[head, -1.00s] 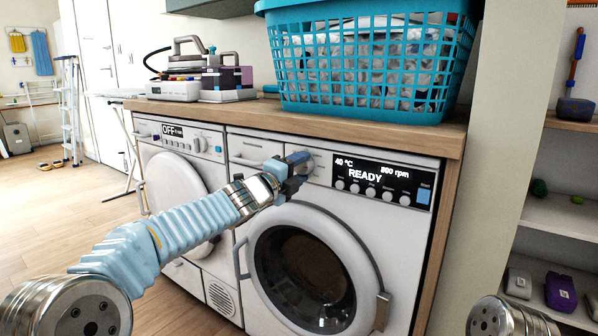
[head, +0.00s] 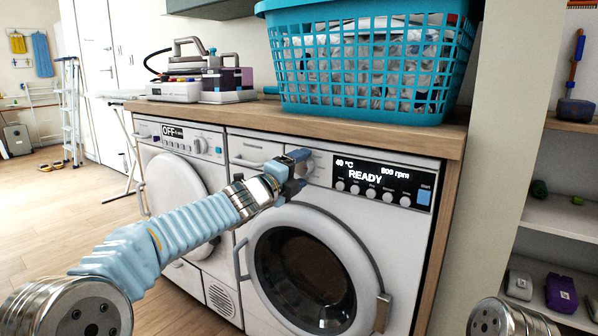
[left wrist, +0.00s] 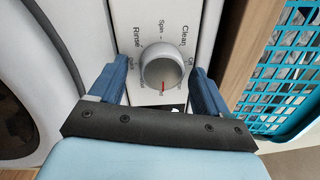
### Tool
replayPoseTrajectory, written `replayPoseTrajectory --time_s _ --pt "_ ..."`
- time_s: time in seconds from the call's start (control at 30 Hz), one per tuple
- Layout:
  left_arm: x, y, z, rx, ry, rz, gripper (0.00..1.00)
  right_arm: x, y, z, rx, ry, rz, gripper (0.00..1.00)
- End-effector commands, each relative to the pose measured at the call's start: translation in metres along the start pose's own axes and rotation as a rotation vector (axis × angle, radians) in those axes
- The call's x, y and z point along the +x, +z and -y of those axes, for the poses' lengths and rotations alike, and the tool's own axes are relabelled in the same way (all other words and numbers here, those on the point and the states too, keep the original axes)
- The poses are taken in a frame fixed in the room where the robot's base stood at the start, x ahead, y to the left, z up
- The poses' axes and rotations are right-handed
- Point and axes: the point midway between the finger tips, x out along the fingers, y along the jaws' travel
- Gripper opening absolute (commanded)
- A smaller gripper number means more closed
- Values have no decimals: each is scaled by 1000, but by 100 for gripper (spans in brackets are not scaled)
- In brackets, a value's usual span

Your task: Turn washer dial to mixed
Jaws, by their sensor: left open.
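The washer (head: 405,228) has a round glass door and a lit display (head: 383,184) reading READY, 40 °C and 800 rpm. Its white dial (left wrist: 163,68) shows in the left wrist view, with a red mark pointing down in the picture. Labels Rinse, Spin and Clean stand around it; the others are partly hidden or too small to read. My left gripper (head: 298,168) is at the washer's panel, left of the display. In the left wrist view my left gripper (left wrist: 158,68) is open, one blue finger on each side of the dial. Contact cannot be told.
A second machine (head: 208,158) showing OFF stands to the left. A teal laundry basket (head: 372,98) and an iron (head: 188,55) rest on the wooden counter (head: 235,110) above. Open shelves (head: 565,215) stand at the right. The floor at the left is mostly clear.

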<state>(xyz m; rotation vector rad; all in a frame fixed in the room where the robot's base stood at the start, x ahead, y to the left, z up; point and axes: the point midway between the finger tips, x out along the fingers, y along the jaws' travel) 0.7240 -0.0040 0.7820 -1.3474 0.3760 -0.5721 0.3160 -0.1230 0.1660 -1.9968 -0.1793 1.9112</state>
Motion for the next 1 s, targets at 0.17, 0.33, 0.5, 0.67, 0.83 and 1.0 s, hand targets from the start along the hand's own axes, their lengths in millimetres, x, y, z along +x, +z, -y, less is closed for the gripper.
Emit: replayPoseTrajectory --time_s 0.17,0.33,0.5,0.67,0.83,1.0 --pt "-8 0 0 -1 -1 1 77 4 0 -2 0 0 -1 100" --pt "-42 0 -1 0 -2 1 77 14 0 -6 1 0 -3 100" --pt "-85 0 -1 0 -1 1 77 21 -1 -8 1 0 -6 100" --pt "-117 0 0 0 0 2 77 22 -1 -8 1 1 -6 100" --pt "-135 0 0 0 -1 0 77 22 -1 -8 1 1 -7 100" --pt "-138 0 -1 0 0 0 77 22 -1 -8 1 1 -6 100"
